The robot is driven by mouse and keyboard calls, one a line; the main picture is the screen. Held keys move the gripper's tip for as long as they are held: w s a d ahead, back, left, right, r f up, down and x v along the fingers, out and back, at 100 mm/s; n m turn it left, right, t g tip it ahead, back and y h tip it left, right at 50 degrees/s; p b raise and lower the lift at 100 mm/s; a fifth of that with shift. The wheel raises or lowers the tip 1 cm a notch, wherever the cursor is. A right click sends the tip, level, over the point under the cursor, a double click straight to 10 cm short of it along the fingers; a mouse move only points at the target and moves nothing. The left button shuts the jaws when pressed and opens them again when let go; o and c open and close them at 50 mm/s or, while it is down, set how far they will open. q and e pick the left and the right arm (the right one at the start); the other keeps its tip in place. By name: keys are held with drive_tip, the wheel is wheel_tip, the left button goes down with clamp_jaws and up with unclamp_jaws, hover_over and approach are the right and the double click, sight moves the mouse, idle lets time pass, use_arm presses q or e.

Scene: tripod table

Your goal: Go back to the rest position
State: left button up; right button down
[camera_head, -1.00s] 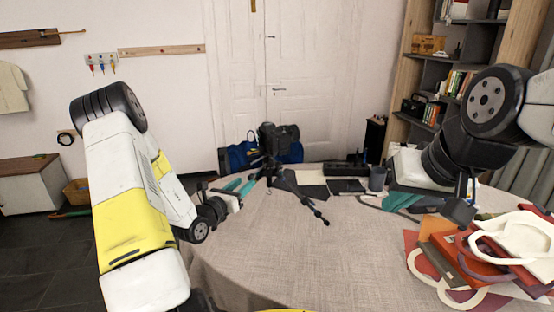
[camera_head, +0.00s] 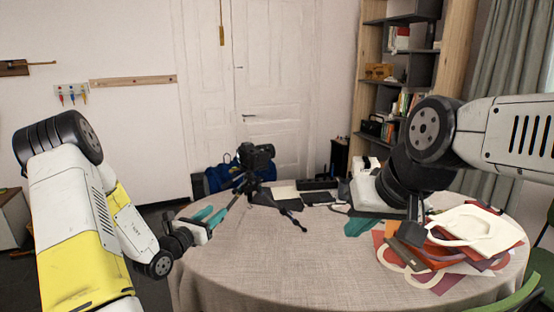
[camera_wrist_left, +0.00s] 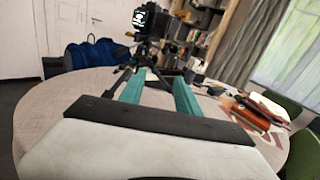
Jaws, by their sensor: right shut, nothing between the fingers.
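My left gripper (camera_head: 205,214) is above the left part of the round table (camera_head: 225,280); its two teal fingers stand apart with nothing between them, and they also show in the left wrist view (camera_wrist_left: 158,90). My right gripper (camera_head: 358,226) is shut and empty, with its teal fingers low over the right side of the table, just left of the stacked bags. A black camera (camera_head: 256,157) sits upright on a small black tripod (camera_head: 254,190) on the table, right of my left gripper and apart from it. The camera's lit screen shows in the left wrist view (camera_wrist_left: 152,20).
Flat colourful bags (camera_head: 475,228) lie stacked at the table's right, close to my right gripper. Dark flat items (camera_head: 318,197) lie at the back. A blue bag (camera_head: 222,177) is behind the table. A green chair (camera_head: 515,298) stands at the front right. The table's front middle is clear.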

use_arm(q)
drive_tip(key=s+d+r+m+g+h, duration=0.6)
drive_tip(key=s+d+r+m+g, duration=0.65)
drive_tip(key=s+d+m, duration=0.5)
drive_tip(key=s+a+r+m+y, duration=0.1)
drive_tip(key=s+a+m+y, duration=0.1)
drive_tip(key=s+m+y, duration=0.35)
drive_tip(key=s+a+r+m+y, duration=0.1)
drive_tip(key=s+a+m+y, duration=0.15)
drive_tip(key=s+m, duration=0.45)
drive_tip(key=s+a+r+m+t+y, duration=0.2)
drive_tip(key=a+r+y, duration=0.1)
drive_tip(key=a, duration=0.3)
drive_tip(key=shift+a+r, duration=0.3)
drive_tip(key=shift+a, duration=0.1)
